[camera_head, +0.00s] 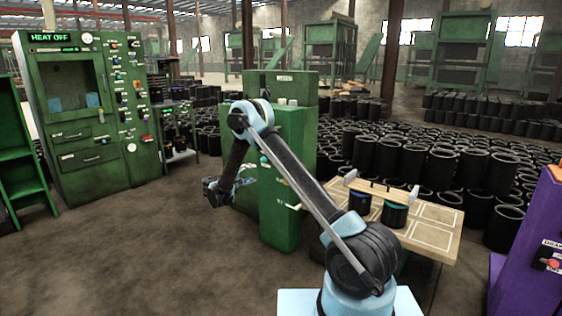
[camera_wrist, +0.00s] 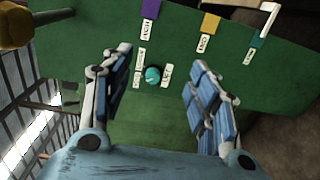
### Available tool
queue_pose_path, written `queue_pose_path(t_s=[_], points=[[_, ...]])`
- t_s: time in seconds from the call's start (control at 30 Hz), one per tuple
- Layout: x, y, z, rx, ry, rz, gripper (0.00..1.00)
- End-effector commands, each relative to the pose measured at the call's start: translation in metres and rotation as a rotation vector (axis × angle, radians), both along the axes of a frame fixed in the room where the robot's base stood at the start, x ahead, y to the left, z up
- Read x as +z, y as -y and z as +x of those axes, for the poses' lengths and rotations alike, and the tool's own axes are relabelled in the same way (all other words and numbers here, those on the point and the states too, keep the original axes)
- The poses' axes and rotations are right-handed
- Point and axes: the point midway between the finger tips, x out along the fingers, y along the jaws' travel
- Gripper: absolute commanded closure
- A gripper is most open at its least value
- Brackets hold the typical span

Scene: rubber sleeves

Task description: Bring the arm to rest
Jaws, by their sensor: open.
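My arm (camera_head: 290,175) rises from its pale blue base, bends at a high elbow and reaches down at the left, in front of a green machine (camera_head: 283,185). In the wrist view my gripper (camera_wrist: 158,58) has its two blue-padded fingers spread apart, with nothing held between them. A round teal knob (camera_wrist: 153,76) on a green panel (camera_wrist: 120,115) shows between the fingers, beyond them. I cannot tell how far the fingers are from the panel.
A wooden table (camera_head: 440,218) at the right holds a blue-topped sleeve (camera_head: 360,204) and a green-topped sleeve (camera_head: 394,215). A purple machine (camera_head: 530,255) stands at the right edge, a green cabinet (camera_head: 75,130) at the left. Many black sleeves fill the back.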

Motion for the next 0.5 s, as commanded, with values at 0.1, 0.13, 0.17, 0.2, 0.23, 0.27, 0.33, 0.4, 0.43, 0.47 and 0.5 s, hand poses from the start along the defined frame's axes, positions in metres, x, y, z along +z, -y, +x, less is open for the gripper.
queue_pose_path(t_s=[0.1,0.13,0.17,0.2,0.23,0.27,0.33,0.4,0.43,0.47,0.5], points=[[0.013,0.014,0.001,-0.015,-0.017,0.020,0.46],[0.016,0.018,0.001,-0.018,-0.022,0.026,0.46],[0.020,0.022,0.001,-0.022,-0.027,0.032,0.46],[0.025,0.028,0.001,-0.028,-0.034,0.042,0.46],[0.029,0.033,0.001,-0.032,-0.041,0.049,0.46],[0.034,0.038,0.000,-0.037,-0.047,0.057,0.46],[0.046,0.052,-0.001,-0.050,-0.066,0.081,0.46],[0.060,0.068,-0.004,-0.066,-0.086,0.108,0.46],[0.065,0.075,-0.006,-0.071,-0.095,0.120,0.46],[0.071,0.081,-0.008,-0.077,-0.104,0.132,0.46],[0.078,0.090,-0.011,-0.086,-0.116,0.148,0.46]])
